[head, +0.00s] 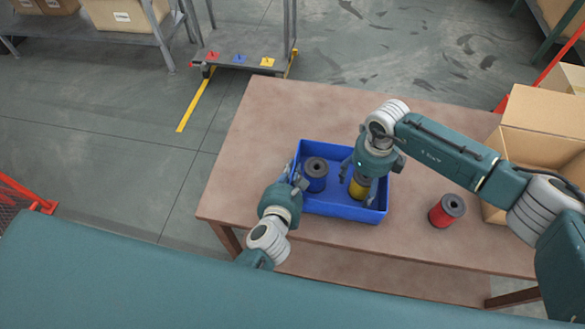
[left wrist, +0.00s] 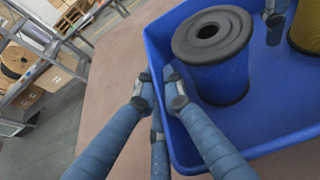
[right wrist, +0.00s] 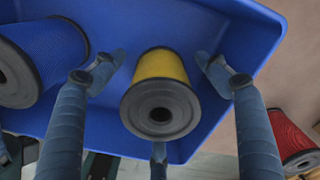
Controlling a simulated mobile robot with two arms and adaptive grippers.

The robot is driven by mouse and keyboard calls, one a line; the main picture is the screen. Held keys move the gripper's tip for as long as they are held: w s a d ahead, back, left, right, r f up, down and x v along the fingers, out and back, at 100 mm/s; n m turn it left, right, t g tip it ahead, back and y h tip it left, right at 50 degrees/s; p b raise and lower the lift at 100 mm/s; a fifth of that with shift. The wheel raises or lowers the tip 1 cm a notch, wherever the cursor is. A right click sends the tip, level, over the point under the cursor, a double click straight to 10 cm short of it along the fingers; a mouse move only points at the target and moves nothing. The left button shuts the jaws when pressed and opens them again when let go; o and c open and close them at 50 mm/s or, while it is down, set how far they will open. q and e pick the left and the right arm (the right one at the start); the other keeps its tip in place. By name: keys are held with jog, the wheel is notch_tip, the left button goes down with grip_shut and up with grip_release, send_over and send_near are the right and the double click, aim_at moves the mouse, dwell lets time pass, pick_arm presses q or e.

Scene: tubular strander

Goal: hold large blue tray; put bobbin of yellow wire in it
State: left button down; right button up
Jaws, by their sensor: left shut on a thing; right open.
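The large blue tray (head: 345,208) rests on the brown table. My left gripper (head: 296,178) is shut on the tray's left wall, which also shows between its fingers in the left wrist view (left wrist: 160,88). The bobbin of yellow wire (head: 359,188) stands inside the tray, toward its right side. My right gripper (head: 362,180) is open above the yellow bobbin; in the right wrist view its fingers are spread on both sides of the bobbin (right wrist: 160,85), apart from it. A bobbin of blue wire (head: 316,176) stands in the tray's left part.
A bobbin of red wire (head: 446,211) stands on the table (head: 290,110) right of the tray. An open cardboard box (head: 545,115) is at the table's right end. The table's back left is clear. A grey cart (head: 240,55) stands on the floor behind.

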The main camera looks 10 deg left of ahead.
pick_arm(q)
jog(key=shift+r, duration=0.1)
jog(key=c, duration=1.8)
grip_release()
pick_arm(e)
notch_tip(320, 180, up, 11)
jog(key=shift+r, duration=0.2)
pick_arm(q)
jog(key=shift+s, duration=0.1)
jog(key=shift+s, duration=0.35)
jog(key=v, duration=1.1)
jog(key=shift+r, duration=0.2)
